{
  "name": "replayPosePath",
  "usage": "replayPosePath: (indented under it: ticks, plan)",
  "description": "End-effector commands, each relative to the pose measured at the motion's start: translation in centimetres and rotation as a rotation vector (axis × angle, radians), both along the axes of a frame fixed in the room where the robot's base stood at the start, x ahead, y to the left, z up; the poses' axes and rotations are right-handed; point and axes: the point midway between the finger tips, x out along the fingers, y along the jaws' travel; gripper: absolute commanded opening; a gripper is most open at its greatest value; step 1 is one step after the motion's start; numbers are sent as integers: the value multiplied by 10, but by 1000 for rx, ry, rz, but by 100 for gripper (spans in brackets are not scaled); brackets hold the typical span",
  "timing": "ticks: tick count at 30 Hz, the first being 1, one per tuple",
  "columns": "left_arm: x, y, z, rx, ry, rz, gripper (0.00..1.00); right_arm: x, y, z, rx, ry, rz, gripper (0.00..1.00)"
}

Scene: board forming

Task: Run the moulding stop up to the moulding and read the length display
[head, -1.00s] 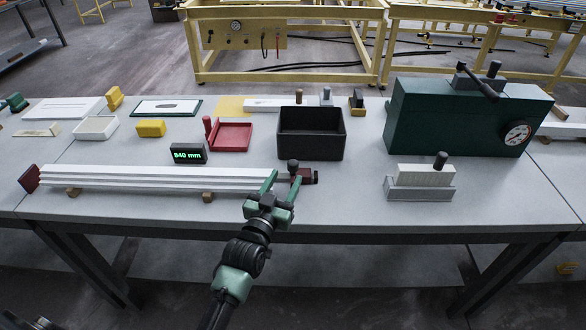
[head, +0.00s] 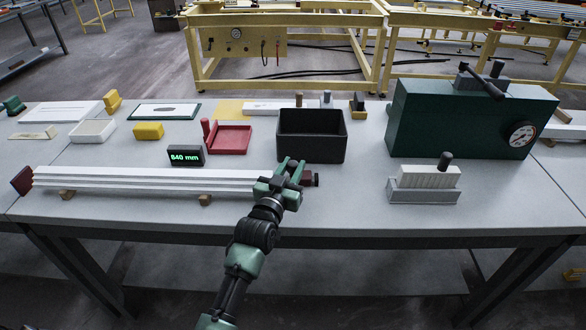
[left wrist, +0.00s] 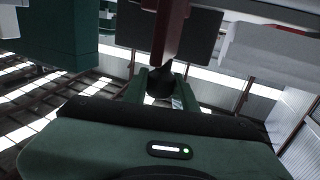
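The white stepped moulding (head: 150,179) lies lengthwise along the front of the bench, with a dark red end block (head: 22,180) at its left end. The dark red moulding stop (head: 309,179) is at its right end. The gap between stop and moulding is hidden by my left gripper (head: 291,166). That gripper's fingers sit on both sides of the stop's dark knob (left wrist: 159,86), apparently closed on it, in the left wrist view. The length display (head: 186,156) stands behind the moulding and reads 840 mm in green. My right gripper is not in view.
Behind the stop stands an open black bin (head: 311,150), with a red tray (head: 230,139) to its left. A large green box with a dial (head: 460,120) and a grey block holder (head: 422,196) stand to the right. Bench space right of the stop is clear.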

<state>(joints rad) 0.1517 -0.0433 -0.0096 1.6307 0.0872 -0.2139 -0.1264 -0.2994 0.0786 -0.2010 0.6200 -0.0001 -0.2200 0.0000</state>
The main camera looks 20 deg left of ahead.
Motion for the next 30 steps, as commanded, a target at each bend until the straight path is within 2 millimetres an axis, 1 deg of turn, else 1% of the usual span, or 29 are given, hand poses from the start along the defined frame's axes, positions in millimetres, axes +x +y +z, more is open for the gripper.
replayPosePath:
  ticks: [1, 2, 3, 14, 30]
  plan:
    - [0, 0, 0, 0, 0, 0, 10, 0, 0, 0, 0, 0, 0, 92]
    - [0, 0, 0, 0, 0, 0, 2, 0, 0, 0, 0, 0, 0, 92]
    - [0, 0, 0, 0, 0, 0, 0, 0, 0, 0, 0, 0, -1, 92]
    - [0, 1, 0, 1, 0, 0, 0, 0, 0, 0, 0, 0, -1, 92]
    - [-4, 15, -1, 2, 1, 2, 0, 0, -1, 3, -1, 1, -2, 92]
